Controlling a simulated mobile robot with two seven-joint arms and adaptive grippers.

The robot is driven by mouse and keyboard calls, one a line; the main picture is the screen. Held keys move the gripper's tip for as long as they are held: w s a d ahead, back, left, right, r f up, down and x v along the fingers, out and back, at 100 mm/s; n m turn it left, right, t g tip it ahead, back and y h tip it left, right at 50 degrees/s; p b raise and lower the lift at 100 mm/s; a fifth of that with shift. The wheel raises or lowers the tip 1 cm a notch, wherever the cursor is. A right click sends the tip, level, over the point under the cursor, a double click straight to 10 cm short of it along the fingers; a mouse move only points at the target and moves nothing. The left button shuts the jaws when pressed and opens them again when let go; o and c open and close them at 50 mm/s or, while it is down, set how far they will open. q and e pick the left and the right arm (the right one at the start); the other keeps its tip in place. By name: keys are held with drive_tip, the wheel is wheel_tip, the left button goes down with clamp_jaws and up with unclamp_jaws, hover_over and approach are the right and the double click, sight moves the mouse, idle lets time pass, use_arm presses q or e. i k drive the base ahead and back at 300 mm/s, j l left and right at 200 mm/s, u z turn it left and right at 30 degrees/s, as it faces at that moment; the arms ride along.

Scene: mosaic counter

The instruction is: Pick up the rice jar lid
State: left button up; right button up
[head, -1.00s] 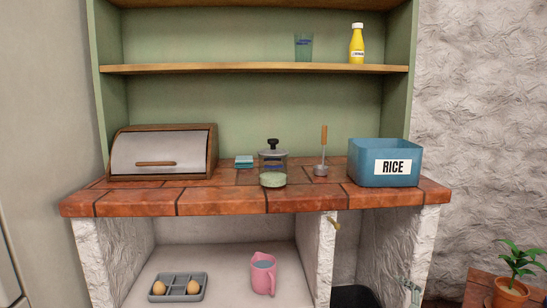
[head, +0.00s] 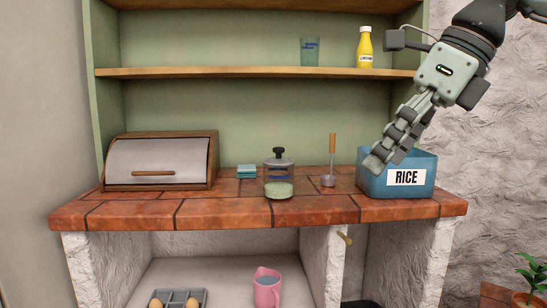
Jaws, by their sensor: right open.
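My left gripper is not in view.
A pale green round object (head: 279,190) stands right in front of the jar. A wooden-handled tool (head: 332,165) stands between jar and blue box. Teal pads (head: 247,171) and a bread box (head: 160,160) are left. The shelf (head: 230,72) above holds a glass (head: 310,50) and yellow bottle (head: 365,47).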

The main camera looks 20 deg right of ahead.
sight(278, 160)
drive_tip(key=i, duration=1.3)
